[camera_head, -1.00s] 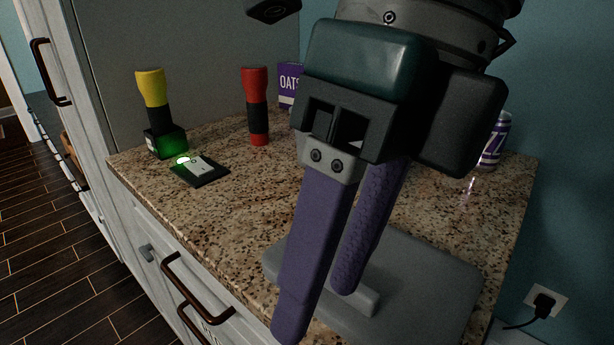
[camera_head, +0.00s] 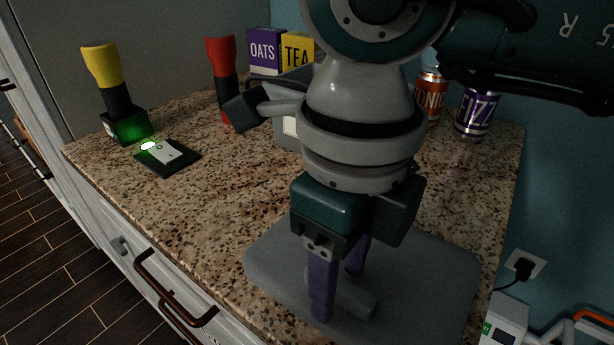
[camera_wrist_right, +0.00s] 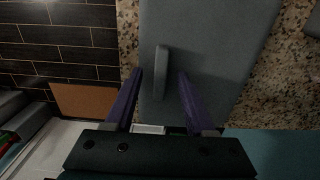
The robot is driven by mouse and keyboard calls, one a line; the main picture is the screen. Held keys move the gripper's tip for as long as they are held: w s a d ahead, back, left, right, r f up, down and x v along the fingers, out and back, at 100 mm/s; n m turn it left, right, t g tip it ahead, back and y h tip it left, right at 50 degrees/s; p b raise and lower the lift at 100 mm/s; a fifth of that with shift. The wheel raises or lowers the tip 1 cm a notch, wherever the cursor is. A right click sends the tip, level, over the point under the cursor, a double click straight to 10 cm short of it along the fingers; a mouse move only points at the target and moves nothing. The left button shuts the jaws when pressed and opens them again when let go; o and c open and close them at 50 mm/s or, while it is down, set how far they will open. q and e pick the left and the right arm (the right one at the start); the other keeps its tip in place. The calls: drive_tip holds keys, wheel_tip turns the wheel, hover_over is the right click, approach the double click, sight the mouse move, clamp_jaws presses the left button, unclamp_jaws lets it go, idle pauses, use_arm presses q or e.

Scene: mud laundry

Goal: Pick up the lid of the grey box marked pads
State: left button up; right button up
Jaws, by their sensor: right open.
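The grey lid (camera_head: 430,275) lies flat on the front right of the granite counter, with a bar handle (camera_head: 360,302) on top. My right gripper (camera_head: 338,295) points down over the lid, its purple fingers open, one on each side of the handle. In the right wrist view the handle (camera_wrist_right: 160,72) lies between the two fingertips (camera_wrist_right: 160,71), nearer the left one, and nothing is gripped. The grey box (camera_head: 290,145) stands behind my right arm, mostly hidden; part of a pale label shows, its text unreadable. My left gripper is not in view.
Oats (camera_head: 264,52) and tea (camera_head: 298,48) boxes and two cans (camera_head: 474,115) stand at the back. A red torch (camera_head: 221,75), a yellow torch (camera_head: 102,65) in a green-lit base and a black pad (camera_head: 168,157) stand left. Counter left of the lid is clear.

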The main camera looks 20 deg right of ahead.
clamp_jaws()
idle(0.4)
